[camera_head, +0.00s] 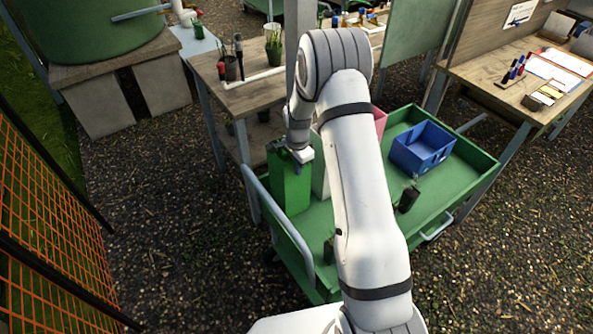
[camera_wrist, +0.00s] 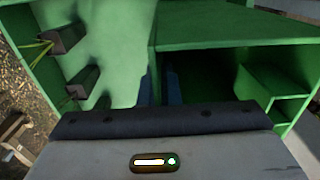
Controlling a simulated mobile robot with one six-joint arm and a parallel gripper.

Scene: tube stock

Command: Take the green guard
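The green guard (camera_head: 290,187) is a tall, upright, box-shaped tube with an open top. It stands at the left end of the green cart in the head view. My gripper (camera_head: 299,156) points down at its top rim. In the wrist view the guard (camera_wrist: 205,45) shows from above with a dark hollow inside. The two dark fingers of my gripper (camera_wrist: 159,88) sit close together at its left wall, one on each side of the edge. Whether they press on the wall is not clear. The fingertips are hidden in the head view.
The green cart (camera_head: 455,198) also holds a blue crate (camera_head: 422,148), a small dark pot (camera_head: 408,200), and a pale and a pink item partly behind my arm. Dark pots (camera_wrist: 65,38) show left of the guard in the wrist view. A bench (camera_head: 265,90) stands behind.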

